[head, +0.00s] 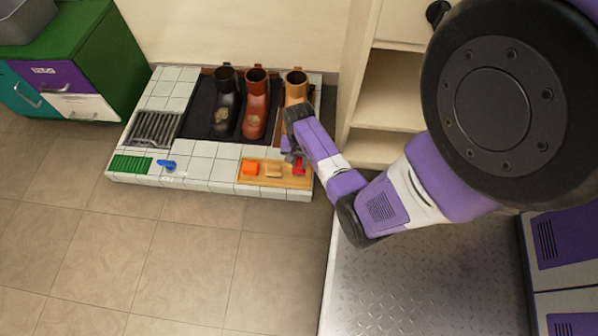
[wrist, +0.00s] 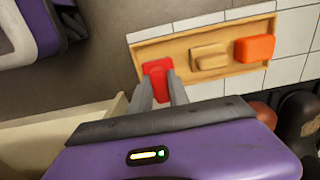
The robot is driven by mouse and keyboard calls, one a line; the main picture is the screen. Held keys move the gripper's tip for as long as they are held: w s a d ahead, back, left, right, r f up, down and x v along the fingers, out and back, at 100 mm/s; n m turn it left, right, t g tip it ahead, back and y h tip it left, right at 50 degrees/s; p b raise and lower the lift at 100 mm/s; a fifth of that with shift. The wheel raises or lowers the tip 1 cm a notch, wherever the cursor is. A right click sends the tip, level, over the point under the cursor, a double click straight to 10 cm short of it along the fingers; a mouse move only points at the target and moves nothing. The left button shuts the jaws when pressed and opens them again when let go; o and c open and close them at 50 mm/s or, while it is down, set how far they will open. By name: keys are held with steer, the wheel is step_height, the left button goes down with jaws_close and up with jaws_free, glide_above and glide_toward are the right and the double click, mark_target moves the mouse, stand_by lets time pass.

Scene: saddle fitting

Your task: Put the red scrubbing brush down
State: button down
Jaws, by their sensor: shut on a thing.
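The red scrubbing brush (wrist: 157,70) is between the fingertips of my gripper (wrist: 163,88) in the wrist view. My gripper is shut on it. The brush is at the end of the wooden tray (wrist: 184,44), over or in its end section; I cannot tell whether it touches the tray floor. In the head view the red brush (head: 299,166) shows at the tray's right end, just below my gripper (head: 290,157). A tan brush (wrist: 210,57) and an orange block (wrist: 255,48) lie in the same tray.
Black, red-brown and tan boots (head: 256,105) stand behind the tray on the tiled platform (head: 200,150). A metal grate (head: 157,128), a green mat (head: 130,164) and a blue item (head: 166,164) are on the left. A shelf unit (head: 385,100) stands at the right.

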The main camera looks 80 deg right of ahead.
mark_target(299, 169)
steer(key=shift+f+b, duration=1.25)
steer(key=shift+f, duration=1)
steer(key=shift+f, duration=0.1)
steer(key=shift+f, duration=0.1)
steer(key=c, duration=1.3)
jaws_free()
steer(key=shift+o, duration=0.2)
